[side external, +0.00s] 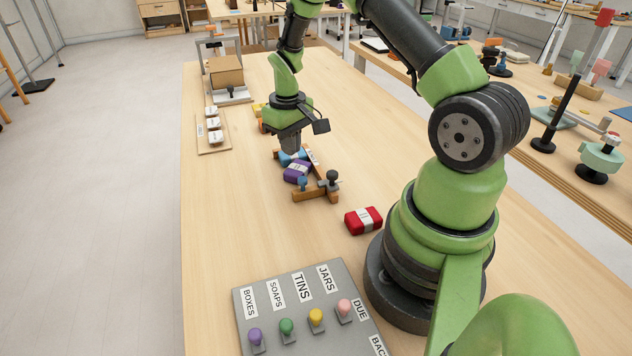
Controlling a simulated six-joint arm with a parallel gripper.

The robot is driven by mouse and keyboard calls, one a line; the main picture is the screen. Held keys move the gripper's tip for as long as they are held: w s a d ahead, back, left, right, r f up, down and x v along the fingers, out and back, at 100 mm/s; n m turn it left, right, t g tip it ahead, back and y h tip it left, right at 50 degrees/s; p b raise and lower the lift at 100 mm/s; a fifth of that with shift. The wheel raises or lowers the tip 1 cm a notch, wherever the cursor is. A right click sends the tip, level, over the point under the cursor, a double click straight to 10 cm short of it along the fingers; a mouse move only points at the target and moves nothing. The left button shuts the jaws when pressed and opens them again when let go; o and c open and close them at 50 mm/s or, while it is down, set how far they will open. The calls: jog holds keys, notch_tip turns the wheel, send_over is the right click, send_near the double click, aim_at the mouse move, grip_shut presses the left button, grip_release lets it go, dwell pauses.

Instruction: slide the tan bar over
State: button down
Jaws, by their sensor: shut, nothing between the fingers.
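My gripper (291,149) points down over the middle of the table and is shut, with nothing held. Its tips are at or just above a blue wrapped piece (296,157), which it partly hides; I cannot tell if they touch. A purple wrapped bar (297,172) lies just in front of the blue piece. Both sit within a tan-brown wooden frame (315,194), whose near bar carries a blue peg and a dark knob. A brownish piece (263,126) shows partly behind my gripper. I cannot tell for certain which piece is the tan bar.
A red wrapped bar (363,221) lies near my base. A grey panel (285,290) with coloured knobs and labels is at the front. The table's left front is clear.

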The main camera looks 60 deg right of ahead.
jog(key=shift+s+a, duration=0.3)
notch_tip(320, 180, up, 7)
dwell(0.9)
jog(key=s+a+r+t, duration=0.35)
jog(key=a+r, duration=0.55)
jog(key=r, duration=0.4)
jog(key=s+a+r+t+y, duration=0.1)
jog(key=s+a+r+t, duration=0.1)
jog(key=s+a, duration=0.2)
jog(key=s+a+r+m+t+y, duration=0.1)
jog(key=s+a+r, duration=0.2)
jog(key=s, duration=0.5)
jog(key=shift+s+a+r+t, duration=0.2)
jog(key=shift+s+a+t, duration=0.15)
jog(key=shift+a, duration=0.4)
